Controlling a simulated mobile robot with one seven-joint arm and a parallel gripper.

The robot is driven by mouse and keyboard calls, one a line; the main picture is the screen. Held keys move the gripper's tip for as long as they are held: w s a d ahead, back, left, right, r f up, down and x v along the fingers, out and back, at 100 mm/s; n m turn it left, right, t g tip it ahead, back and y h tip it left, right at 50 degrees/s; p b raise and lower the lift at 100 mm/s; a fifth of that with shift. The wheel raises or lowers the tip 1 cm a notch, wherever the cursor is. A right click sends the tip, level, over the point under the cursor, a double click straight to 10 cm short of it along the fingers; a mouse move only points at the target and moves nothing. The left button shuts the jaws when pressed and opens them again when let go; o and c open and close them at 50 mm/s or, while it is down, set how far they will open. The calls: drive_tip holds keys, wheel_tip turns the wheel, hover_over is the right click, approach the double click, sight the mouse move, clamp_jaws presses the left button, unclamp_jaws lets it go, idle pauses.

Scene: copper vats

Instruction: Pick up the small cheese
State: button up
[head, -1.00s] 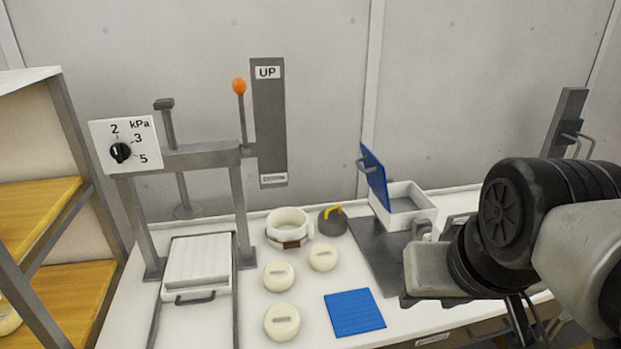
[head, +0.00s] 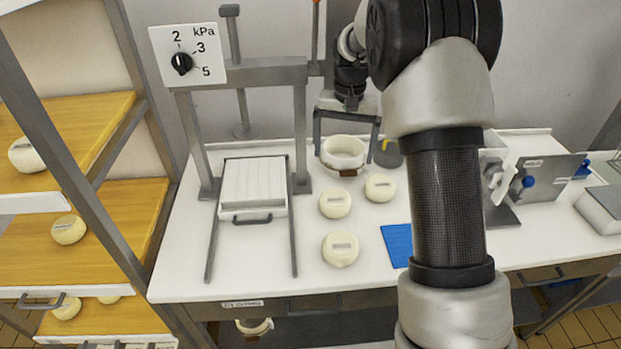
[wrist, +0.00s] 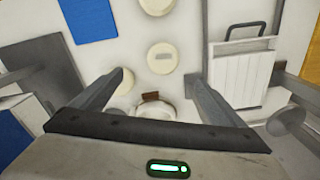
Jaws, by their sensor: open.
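Three round, pale cheeses with small labels sit on the white table in the head view: a front one (head: 340,249), a middle one (head: 335,203) and a back right one (head: 380,187). The back right one looks slightly smallest and the front one largest. My gripper (head: 346,148) is open and empty, pointing down above the white ring mould (head: 343,146), behind the cheeses. In the wrist view, the middle cheese (wrist: 162,57) lies just beyond the fingertips and the front cheese (wrist: 157,5) is cut by the top edge. The left finger partly hides the back right cheese (wrist: 127,80).
A press (head: 250,72) with a white slatted tray (head: 253,186) stands left of the cheeses. A blue mat (head: 397,244) lies right, partly hidden by my arm. A dark grey weight (head: 388,156) stands behind. More cheeses sit on the left shelves (head: 120,215).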

wheel_tip(320, 180, down, 3)
drive_tip(key=w+a, duration=0.1)
drive_tip(key=w, duration=0.1)
approach(335, 197)
drive_tip(key=f, duration=0.5)
drive_tip(key=shift+w+a+f, duration=0.15)
drive_tip(key=shift+w+f, duration=0.05)
drive_tip(key=shift+f, duration=0.05)
drive_tip(key=shift+f+p, duration=0.6)
drive_tip(key=shift+f, duration=2.6)
drive_tip(key=shift+d+r, duration=0.1)
drive_tip(key=shift+d, duration=0.1)
drive_tip(key=c, duration=1.4)
